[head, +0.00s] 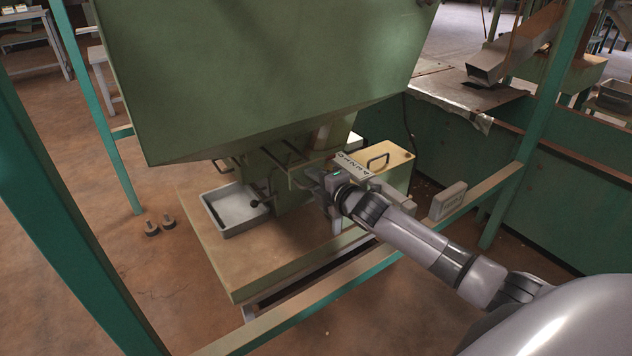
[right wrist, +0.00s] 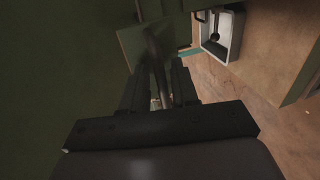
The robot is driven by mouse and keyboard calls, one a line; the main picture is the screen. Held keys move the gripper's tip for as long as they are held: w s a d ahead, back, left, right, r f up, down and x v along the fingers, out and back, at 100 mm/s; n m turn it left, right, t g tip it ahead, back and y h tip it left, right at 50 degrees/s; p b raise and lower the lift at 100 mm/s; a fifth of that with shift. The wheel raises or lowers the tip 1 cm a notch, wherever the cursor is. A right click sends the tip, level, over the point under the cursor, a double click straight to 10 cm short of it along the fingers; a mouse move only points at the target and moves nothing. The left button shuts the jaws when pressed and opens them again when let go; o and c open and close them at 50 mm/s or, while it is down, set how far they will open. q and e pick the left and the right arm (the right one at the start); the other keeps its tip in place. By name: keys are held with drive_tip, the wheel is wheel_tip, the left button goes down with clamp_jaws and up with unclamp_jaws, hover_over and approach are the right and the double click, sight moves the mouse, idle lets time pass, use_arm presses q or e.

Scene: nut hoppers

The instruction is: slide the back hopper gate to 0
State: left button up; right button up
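The big green hopper (head: 250,70) fills the top of the head view, with a green chute and thin rods below it. A pale scale plate with dark marks (head: 353,165) sits beside the chute; its figures are too small to read surely. My right gripper (head: 314,182) is at the chute's right side, just below the plate. In the right wrist view its dark fingers (right wrist: 160,82) stand apart, with a grey rod (right wrist: 162,75) between them and a gap showing. The gate plate's exact position is hidden. My left gripper is out of view.
A yellowish box with a handle (head: 392,173) is behind my right gripper. Green frame posts (head: 95,130) and a front rail (head: 300,320) bound the space.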

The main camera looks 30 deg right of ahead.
drive_tip(key=shift+s+r+p, duration=0.1)
drive_tip(key=shift+s+p, duration=0.25)
drive_tip(key=shift+s, duration=0.15)
use_arm(q)
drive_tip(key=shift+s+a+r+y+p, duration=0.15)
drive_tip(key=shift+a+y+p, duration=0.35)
drive_tip(key=shift+p, duration=0.7)
use_arm(e)
drive_tip(key=v, duration=0.6)
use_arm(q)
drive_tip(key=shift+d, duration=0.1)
use_arm(e)
drive_tip(key=shift+r, duration=0.1)
